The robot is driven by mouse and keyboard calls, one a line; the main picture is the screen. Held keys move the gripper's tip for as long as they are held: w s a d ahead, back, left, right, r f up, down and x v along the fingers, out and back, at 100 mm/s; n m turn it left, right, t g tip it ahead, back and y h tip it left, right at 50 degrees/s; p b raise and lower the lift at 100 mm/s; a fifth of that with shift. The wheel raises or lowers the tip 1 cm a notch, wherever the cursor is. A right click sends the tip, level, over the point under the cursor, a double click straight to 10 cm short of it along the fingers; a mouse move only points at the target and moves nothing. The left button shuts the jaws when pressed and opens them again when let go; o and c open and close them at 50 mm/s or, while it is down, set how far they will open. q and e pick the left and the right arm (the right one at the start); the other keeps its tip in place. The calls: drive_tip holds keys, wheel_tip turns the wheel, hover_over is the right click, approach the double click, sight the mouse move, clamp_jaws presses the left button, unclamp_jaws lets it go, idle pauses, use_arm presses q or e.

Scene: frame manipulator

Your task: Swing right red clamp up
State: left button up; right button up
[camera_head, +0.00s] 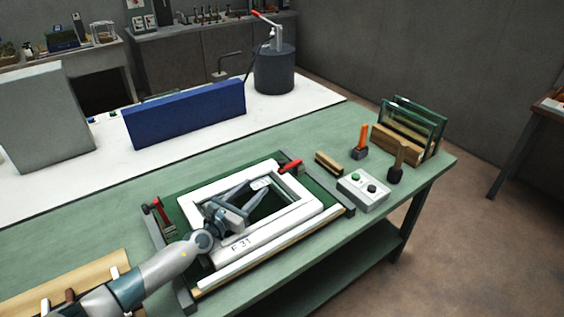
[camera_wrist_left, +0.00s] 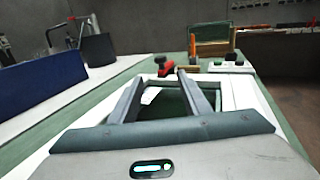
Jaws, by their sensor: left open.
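The right red clamp (camera_head: 290,167) sits at the far edge of a white frame (camera_head: 310,205), its red handle lying low. It also shows in the left wrist view (camera_wrist_left: 165,68), just beyond and between my fingertips. A second red clamp (camera_head: 151,206) sits at the frame's left side. My left gripper (camera_head: 262,186) is open and empty above the frame's opening, its fingers pointing toward the right clamp, apart from it. Both fingers show in the left wrist view (camera_wrist_left: 160,80). My left arm hides part of the frame. My right gripper is not in view.
A white button box (camera_head: 363,192), a wooden block (camera_head: 328,163), an orange-handled tool (camera_head: 362,143) and a rack of glass panes (camera_head: 412,125) stand right of the frame. A blue panel (camera_head: 185,115) stands behind. The green table (camera_head: 325,133) is clear behind the frame.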

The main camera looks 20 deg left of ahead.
use_arm(q)
drive_tip(key=shift+w+d, duration=0.1)
drive_tip(key=shift+w, duration=0.15)
drive_tip(key=shift+w+d, duration=0.1)
drive_tip(key=shift+w, duration=0.25)
drive_tip(key=b, duration=0.3)
approach(281, 161)
drive_tip(key=shift+w+d+f, duration=0.15)
drive_tip(key=shift+w+f, duration=0.05)
drive_tip(key=shift+w, duration=0.35)
drive_tip(key=shift+w+d+f, duration=0.15)
drive_tip(key=shift+w, duration=0.4)
drive_tip(key=b+x, duration=0.3)
drive_tip(key=x, duration=0.3)
drive_tip(key=shift+w, duration=0.2)
drive_tip(key=shift+w+d+b, duration=0.25)
drive_tip(key=shift+w+b, duration=0.3)
drive_tip(key=shift+w, duration=0.1)
drive_tip(key=shift+w+r, duration=0.1)
drive_tip(key=shift+w, duration=0.15)
